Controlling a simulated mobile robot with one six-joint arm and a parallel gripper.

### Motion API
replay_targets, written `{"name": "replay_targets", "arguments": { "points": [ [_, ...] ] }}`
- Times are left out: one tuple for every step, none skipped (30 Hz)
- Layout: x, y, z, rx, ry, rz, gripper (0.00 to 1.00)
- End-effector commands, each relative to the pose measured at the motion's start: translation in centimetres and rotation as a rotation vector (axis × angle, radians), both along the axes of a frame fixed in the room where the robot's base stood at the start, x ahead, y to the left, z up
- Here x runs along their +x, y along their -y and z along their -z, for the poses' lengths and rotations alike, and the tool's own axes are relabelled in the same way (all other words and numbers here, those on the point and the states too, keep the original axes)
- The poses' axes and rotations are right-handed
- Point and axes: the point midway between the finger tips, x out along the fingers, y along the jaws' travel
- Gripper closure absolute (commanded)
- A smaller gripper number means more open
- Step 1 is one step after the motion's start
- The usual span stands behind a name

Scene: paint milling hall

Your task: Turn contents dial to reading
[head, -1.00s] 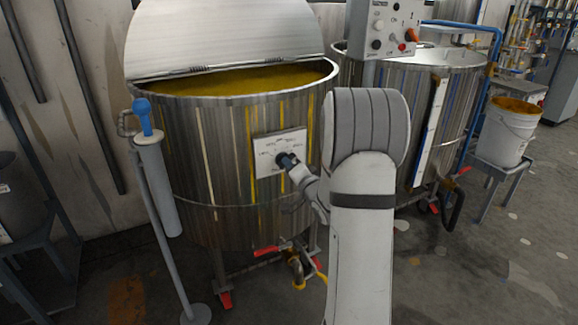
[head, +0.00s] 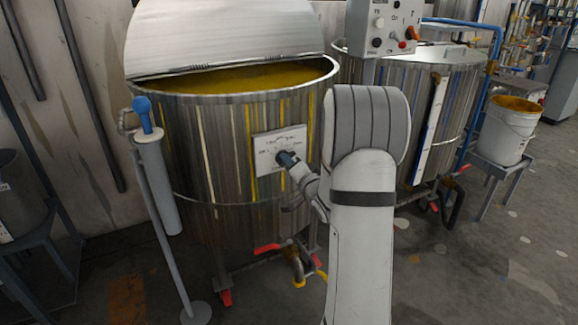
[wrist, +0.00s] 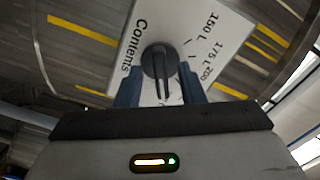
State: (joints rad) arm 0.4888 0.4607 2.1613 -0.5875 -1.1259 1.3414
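The contents dial (wrist: 158,62) is a dark round knob with a raised bar, on a white plate (wrist: 201,31) fixed to the front of the steel vat (head: 225,150). In the wrist view the plate is tilted and reads "Contents", 150, 175 and 200 L. In the head view my gripper (head: 287,160) covers the knob and part of the scale. The exact reading cannot be told.
A control box (head: 388,28) stands above and right of the vat. A grey stand with a blue top (head: 142,115) is at its left. A red-handled valve (head: 268,248) is below. A second vat (head: 455,85) and a white bucket (head: 507,132) stand right.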

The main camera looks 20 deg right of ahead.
Motion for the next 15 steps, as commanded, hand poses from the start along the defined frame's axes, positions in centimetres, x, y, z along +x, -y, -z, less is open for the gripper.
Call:
{"name": "replay_targets", "arguments": {
  "points": [
    [-0.3, 0.0, -0.1, 0.0, 0.0, 0.001, 0.65],
    [-0.5, 0.1, -0.1, 0.0, 0.0, 0.001, 0.65],
    [-1.0, 0.1, -0.1, 0.0, 0.0, 0.001, 0.65],
    [-1.5, 0.1, -0.1, 0.0, -0.001, 0.002, 0.65],
    [-1.9, 0.2, -0.1, 0.0, -0.001, 0.003, 0.65],
    [-2.7, 0.2, -0.1, 0.001, -0.002, 0.003, 0.65],
    [-3.2, 0.2, -0.1, 0.001, 0.0, 0.004, 0.65],
    [-3.8, 0.3, -0.1, 0.001, -0.002, 0.003, 0.65],
    [-4.5, 0.3, -0.1, 0.001, -0.002, 0.003, 0.65],
    [-5.0, 0.3, 0.0, 0.002, -0.002, 0.002, 0.65],
    [-5.4, 0.2, 0.0, 0.002, -0.001, 0.003, 0.65],
    [-6.0, 0.3, 0.0, 0.001, -0.002, 0.003, 0.65],
    [-6.4, 0.3, 0.0, 0.001, -0.002, 0.003, 0.65],
    [-6.7, 0.3, 0.0, 0.0, -0.001, 0.002, 0.65],
    [-7.1, 0.3, 0.0, 0.0, -0.001, 0.0, 0.65]
  ]
}}
